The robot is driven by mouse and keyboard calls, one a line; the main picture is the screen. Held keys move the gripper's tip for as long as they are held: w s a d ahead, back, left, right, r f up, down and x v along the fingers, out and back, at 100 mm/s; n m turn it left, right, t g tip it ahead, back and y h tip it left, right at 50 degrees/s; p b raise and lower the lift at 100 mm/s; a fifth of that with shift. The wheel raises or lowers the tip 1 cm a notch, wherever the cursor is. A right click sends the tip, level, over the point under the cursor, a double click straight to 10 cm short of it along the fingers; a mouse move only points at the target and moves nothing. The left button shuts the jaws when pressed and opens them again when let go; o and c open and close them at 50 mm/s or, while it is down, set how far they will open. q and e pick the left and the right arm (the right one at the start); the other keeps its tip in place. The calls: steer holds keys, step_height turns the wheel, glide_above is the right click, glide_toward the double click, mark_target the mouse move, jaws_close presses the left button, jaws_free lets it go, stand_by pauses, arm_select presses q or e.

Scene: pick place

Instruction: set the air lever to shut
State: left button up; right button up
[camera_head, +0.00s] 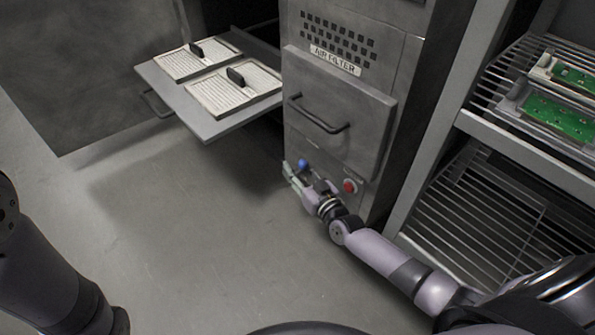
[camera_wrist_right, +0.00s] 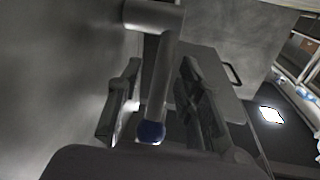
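The air lever shows in the right wrist view as a grey metal bar (camera_wrist_right: 158,85) with a dark blue knob (camera_wrist_right: 151,132) on its end. Its blue knob (camera_head: 303,164) also shows in the head view, low on the front of the air filter cabinet (camera_head: 385,55). My right gripper (camera_head: 297,175) is at the lever. In the wrist view its two fingers stand on either side of the bar, with visible gaps, so it is open around the lever. Lettering beside the lever is too small to read. My left gripper is out of view.
A red button (camera_head: 349,186) is just right of my right gripper. A drawer handle (camera_head: 318,118) projects above. A pulled-out tray (camera_head: 213,130) with two filter panels is at upper left. A wire rack (camera_head: 485,215) with green boards stands right. Floor in front is clear.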

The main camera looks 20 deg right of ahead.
steer(key=shift+c, duration=0.5)
jaws_close()
stand_by(0.3)
